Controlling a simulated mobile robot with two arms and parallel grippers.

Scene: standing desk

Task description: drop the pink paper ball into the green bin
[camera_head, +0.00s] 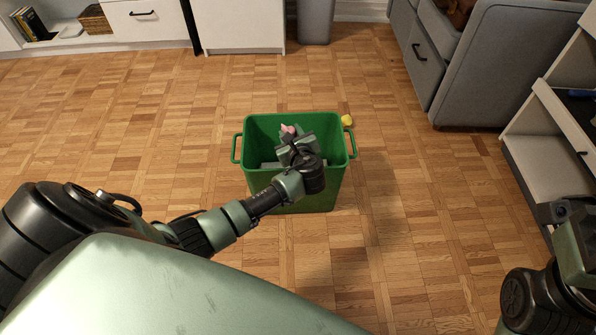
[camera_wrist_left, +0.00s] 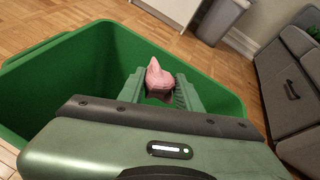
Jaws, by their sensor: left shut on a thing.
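The green bin (camera_head: 318,196) stands upright on the wooden floor, with a handle on each side. My left gripper (camera_head: 290,136) is over the bin's open top, shut on the pink paper ball (camera_head: 287,129). In the left wrist view the pink paper ball (camera_wrist_left: 158,77) shows between the fingers, with the green bin (camera_wrist_left: 55,97) around and below it. The ball's lower part is hidden by the gripper. My right arm shows at the lower right edge of the head view; I cannot tell its fingers there.
A small yellow thing (camera_head: 347,120) lies on the floor beside the bin's right handle. A grey bin (camera_head: 315,20) stands at the back. The floor around the green bin is mostly clear.

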